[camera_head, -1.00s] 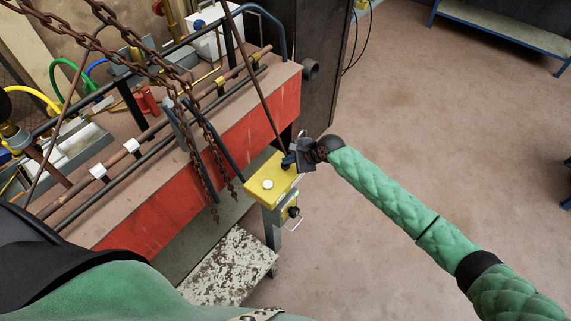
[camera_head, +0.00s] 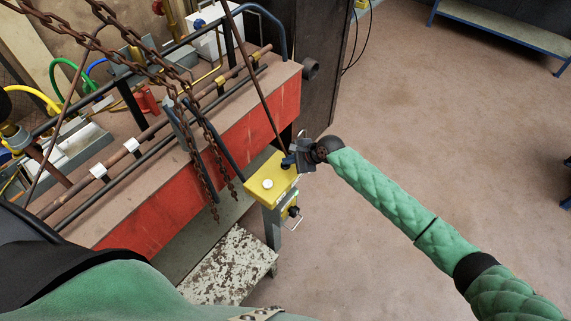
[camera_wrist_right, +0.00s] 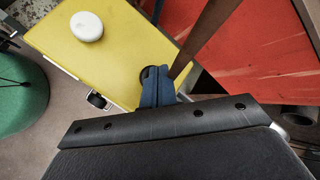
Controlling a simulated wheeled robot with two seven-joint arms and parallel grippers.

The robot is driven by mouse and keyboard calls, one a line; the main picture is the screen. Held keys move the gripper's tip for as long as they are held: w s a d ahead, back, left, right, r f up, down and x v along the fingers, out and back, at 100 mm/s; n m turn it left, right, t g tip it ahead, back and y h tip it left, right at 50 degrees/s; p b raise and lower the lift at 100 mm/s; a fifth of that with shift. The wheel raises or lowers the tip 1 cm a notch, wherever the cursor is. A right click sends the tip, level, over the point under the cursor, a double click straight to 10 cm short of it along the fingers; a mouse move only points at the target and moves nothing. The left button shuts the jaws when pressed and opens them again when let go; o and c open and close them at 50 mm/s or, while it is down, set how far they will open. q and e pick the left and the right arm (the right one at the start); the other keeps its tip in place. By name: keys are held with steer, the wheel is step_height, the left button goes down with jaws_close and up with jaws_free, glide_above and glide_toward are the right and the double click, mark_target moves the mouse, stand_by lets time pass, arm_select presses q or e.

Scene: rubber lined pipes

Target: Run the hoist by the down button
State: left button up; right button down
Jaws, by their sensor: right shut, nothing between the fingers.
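The yellow control box (camera_head: 270,181) stands on a grey post beside the red-sided bench. A white round button (camera_head: 268,184) shows on its top face, and also in the right wrist view (camera_wrist_right: 87,26). A second, dark button (camera_wrist_right: 150,73) is at the other end of the face, mostly hidden by my fingers. My right gripper (camera_head: 287,161) is shut and empty, its blue fingertips (camera_wrist_right: 155,75) over that dark button. I cannot tell whether they touch it or press it. My left gripper is not in view.
Rusty hoist chains (camera_head: 190,130) hang left of the box, in front of the red bench (camera_head: 215,160). A brown rod (camera_wrist_right: 205,38) passes close to my right fingertips. A worn white step (camera_head: 228,268) is below. The floor to the right (camera_head: 450,140) is clear.

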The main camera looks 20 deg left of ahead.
steer(key=shift+f, duration=0.3)
steer(key=shift+r, duration=0.25)
arm_select(q)
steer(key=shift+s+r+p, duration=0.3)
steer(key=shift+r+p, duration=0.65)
steer(key=shift+p, duration=0.05)
arm_select(e)
steer(key=shift+r, duration=0.7)
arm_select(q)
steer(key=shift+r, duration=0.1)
arm_select(e)
steer(key=shift+r, duration=0.1)
